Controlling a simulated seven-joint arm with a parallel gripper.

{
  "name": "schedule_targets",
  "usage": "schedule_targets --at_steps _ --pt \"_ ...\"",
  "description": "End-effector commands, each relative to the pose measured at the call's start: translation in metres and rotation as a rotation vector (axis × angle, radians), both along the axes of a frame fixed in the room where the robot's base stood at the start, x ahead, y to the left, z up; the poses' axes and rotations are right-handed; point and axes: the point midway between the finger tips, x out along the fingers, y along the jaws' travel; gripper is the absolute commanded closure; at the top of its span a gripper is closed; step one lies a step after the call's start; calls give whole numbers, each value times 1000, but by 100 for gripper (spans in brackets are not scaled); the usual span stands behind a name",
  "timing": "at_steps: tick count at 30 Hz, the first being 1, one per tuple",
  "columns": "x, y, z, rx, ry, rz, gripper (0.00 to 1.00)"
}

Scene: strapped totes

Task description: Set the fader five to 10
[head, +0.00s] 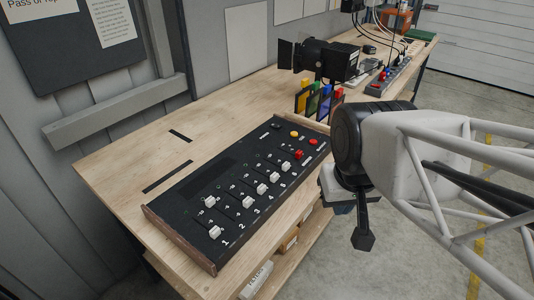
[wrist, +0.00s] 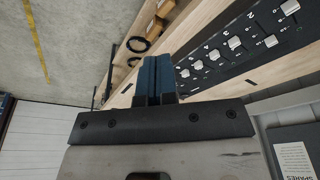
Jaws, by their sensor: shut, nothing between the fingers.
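The black fader console (head: 178,205) lies on the wooden bench in the head view. Its numbered faders run in a row from 1 at the near end. The fader five knob (head: 273,177) is white and sits at the label end of its slot, close to the printed 5. The fader two knob (head: 210,201) is farther up its slot than its neighbours. My gripper (wrist: 156,62) is shut and empty, its dark blue fingers together in the wrist view. It is off the console, to its right in the head view, apart from the knobs. The console (wrist: 255,58) also shows right of the fingers.
A red-capped fader (head: 299,155) and yellow and red buttons sit at the console's far end. A black lamp (head: 325,58) and coloured filter frames (head: 318,101) stand behind it. Boxes (head: 290,240) lie on the shelf below. The bench left of the console is mostly clear.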

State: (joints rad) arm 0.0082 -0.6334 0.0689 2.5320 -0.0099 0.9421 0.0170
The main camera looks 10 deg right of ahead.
Motion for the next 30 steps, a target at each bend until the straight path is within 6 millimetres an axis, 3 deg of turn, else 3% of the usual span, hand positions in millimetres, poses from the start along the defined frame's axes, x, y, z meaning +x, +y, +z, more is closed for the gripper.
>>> schedule_targets --at_steps 14,30 --pt "19 9 -15 153 19 -76 100" --pt "92 10 -55 572 -14 -350 100"
